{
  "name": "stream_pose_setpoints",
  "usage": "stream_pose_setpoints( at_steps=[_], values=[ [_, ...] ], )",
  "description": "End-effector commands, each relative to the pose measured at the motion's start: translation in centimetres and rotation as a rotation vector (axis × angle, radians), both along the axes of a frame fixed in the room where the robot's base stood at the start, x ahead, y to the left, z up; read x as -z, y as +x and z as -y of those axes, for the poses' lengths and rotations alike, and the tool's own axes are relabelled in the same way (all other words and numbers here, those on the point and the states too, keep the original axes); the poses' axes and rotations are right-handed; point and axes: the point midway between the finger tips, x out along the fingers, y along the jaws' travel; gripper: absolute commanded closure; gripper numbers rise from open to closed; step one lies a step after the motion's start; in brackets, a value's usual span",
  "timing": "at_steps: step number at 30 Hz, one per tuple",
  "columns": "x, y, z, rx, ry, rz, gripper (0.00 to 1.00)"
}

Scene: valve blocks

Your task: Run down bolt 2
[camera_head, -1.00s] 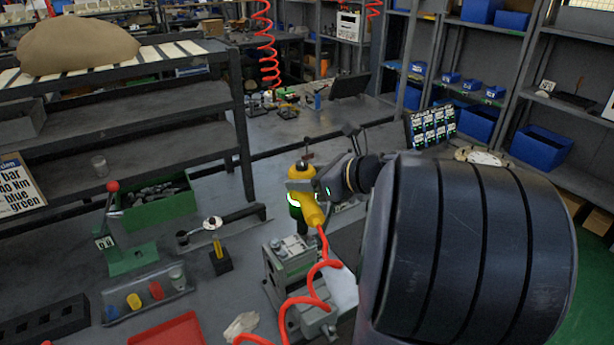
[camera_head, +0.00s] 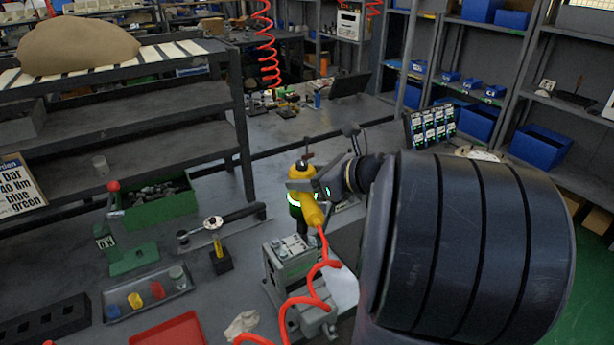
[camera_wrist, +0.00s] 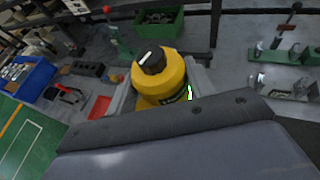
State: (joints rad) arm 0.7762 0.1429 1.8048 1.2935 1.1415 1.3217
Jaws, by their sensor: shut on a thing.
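My gripper (camera_head: 303,186) is shut on a yellow power driver (camera_head: 313,213). The driver also fills the middle of the wrist view (camera_wrist: 172,82), with its black cap on top. It is held roughly upright, with a dark lower body and a lit green band, and a red coiled hose (camera_head: 318,272) hangs from its handle. A grey valve block (camera_head: 291,262) with bolt heads on top is just below and in front of it in the head view. The driver's lower end is hidden behind the block, so I cannot tell whether it touches a bolt. Bolt 2 cannot be singled out.
A torque wrench (camera_head: 240,215), a green bin (camera_head: 160,205), a green lever press (camera_head: 125,255) and a tray of coloured caps (camera_head: 148,295) are on the bench at left. A red tray (camera_head: 170,331) is at the front. Shelving (camera_head: 120,130) rises behind.

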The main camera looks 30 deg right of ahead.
Motion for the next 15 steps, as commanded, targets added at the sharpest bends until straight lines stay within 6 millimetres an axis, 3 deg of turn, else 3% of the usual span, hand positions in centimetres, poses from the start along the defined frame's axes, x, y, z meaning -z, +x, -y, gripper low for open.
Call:
stream_pose_setpoints(
  at_steps=[15],
  values=[
    [0.14, 0.05, 0.02, 0.000, 0.000, 0.005, 0.86]
  ],
)
